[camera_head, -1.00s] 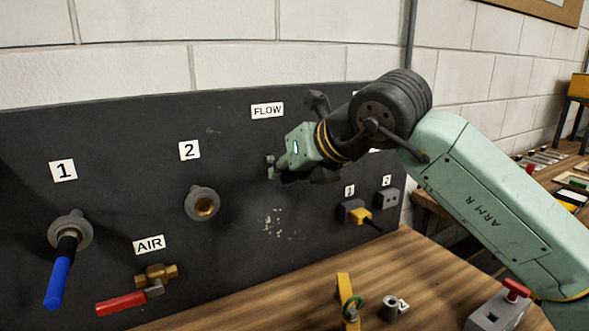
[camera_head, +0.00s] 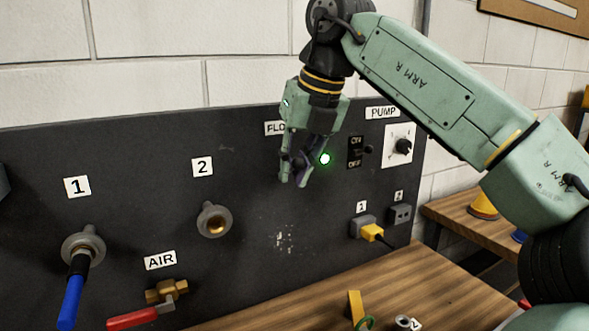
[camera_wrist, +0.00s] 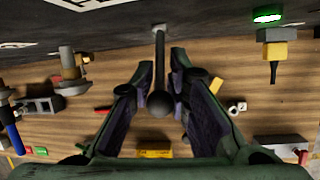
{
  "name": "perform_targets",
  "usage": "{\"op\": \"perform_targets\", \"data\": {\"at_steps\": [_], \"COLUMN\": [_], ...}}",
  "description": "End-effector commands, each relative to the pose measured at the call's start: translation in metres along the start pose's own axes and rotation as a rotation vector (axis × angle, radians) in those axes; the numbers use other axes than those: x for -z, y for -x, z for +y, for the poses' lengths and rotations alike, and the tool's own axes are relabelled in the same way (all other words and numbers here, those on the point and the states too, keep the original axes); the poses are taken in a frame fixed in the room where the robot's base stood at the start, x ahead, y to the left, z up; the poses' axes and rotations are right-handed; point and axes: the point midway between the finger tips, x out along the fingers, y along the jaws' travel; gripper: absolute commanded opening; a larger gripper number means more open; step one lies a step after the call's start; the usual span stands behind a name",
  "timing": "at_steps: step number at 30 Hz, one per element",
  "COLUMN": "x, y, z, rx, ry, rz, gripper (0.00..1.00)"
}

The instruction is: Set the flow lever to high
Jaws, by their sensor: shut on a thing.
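The flow lever (camera_wrist: 159,70) is a dark rod with a round ball end, standing out from the black panel in the wrist view. My gripper (camera_wrist: 157,104) is shut on it, with one finger on each side of the ball end. In the head view my gripper (camera_head: 294,180) points down in front of the panel, just below the partly covered FLOW label (camera_head: 275,128). There the lever is mostly hidden by the fingers, so its setting cannot be read.
A green light (camera_head: 325,158) glows right of my gripper. Further right are an ON/OFF switch (camera_head: 355,152) and the PUMP knob (camera_head: 403,146). Port 2 (camera_head: 214,220), a blue-handled hose (camera_head: 71,300) and the red AIR valve handle (camera_head: 132,319) are left. The wooden bench (camera_head: 290,311) lies below.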

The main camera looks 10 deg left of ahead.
Motion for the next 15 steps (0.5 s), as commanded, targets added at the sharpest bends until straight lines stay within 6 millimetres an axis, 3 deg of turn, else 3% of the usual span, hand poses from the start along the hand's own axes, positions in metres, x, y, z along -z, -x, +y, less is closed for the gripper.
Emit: {"op": "perform_targets", "data": {"at_steps": [13, 14, 15], "x": [-0.0031, -0.0032, -0.0031], "y": [0.0032, 0.0032, 0.0032], "z": [0.0006, 0.0006, 0.0005], "rx": [-0.001, 0.000, 0.000], "ry": [-0.002, -0.002, -0.002], "rz": [-0.001, -0.001, -0.001], "gripper": [0.00, 0.17, 0.20]}}
